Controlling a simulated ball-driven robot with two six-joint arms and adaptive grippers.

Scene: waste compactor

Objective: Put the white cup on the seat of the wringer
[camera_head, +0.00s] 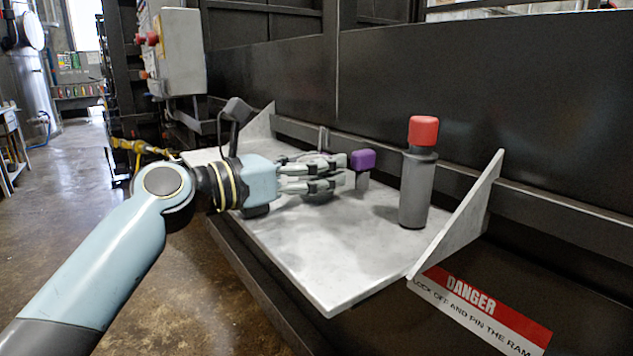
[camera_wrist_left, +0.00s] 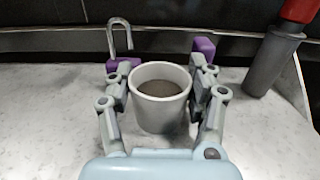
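The white cup (camera_wrist_left: 161,112), with a grey-brown inside, stands upright on the pale shelf in the left wrist view. My right gripper is in neither view. I cannot make out a wringer in either view.
A grey bottle (camera_head: 417,188) with a red cap stands on the pale shelf (camera_head: 330,255) right of the gripper; it also shows in the left wrist view (camera_wrist_left: 272,62). A metal shackle (camera_wrist_left: 119,38) stands behind the cup. Upright side plates (camera_head: 462,215) bound the shelf. Its front is clear.

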